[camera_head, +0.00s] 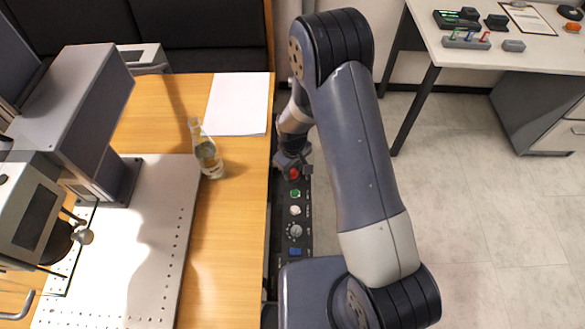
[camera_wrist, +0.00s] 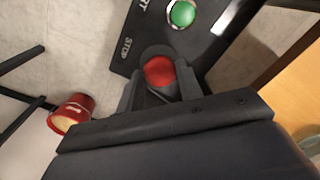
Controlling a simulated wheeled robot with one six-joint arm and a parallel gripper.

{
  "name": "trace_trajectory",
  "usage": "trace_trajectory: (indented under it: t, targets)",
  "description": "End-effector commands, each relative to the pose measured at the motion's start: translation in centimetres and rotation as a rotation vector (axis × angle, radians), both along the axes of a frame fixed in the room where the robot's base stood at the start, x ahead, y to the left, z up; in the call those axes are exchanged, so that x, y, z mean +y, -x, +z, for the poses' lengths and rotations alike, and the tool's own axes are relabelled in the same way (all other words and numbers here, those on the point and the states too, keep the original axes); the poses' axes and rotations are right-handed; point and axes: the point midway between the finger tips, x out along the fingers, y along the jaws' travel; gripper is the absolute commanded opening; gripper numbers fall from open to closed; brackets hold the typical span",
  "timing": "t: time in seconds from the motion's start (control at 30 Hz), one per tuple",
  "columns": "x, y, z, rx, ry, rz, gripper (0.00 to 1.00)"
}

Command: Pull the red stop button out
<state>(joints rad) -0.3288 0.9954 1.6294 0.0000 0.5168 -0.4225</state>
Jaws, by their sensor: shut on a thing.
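The red stop button (camera_head: 294,174) is at the far end of a dark control panel beside the wooden table. In the wrist view the red button (camera_wrist: 159,71) sits between my gripper's two fingers, next to the printed word STOP. My gripper (camera_head: 290,163) reaches down over that end of the panel. In the wrist view my gripper (camera_wrist: 160,80) is shut on the button, with a dark finger at each side. The button's base is hidden by the fingers, so I cannot tell how far out it stands.
A green button (camera_head: 295,193), a white button (camera_head: 295,210), a dial (camera_head: 295,230) and a blue switch (camera_head: 295,251) line the panel. A glass bottle (camera_head: 206,150) and white paper (camera_head: 238,104) are on the table. A red bucket-like object (camera_wrist: 72,112) is on the floor.

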Motion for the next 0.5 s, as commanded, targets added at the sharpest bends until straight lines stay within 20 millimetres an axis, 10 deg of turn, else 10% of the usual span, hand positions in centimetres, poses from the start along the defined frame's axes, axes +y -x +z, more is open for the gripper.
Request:
trace_trajectory:
  t: [0.5]
  targets:
    - [0.0, 0.0, 1.2, -0.001, -0.001, 0.000, 0.00]
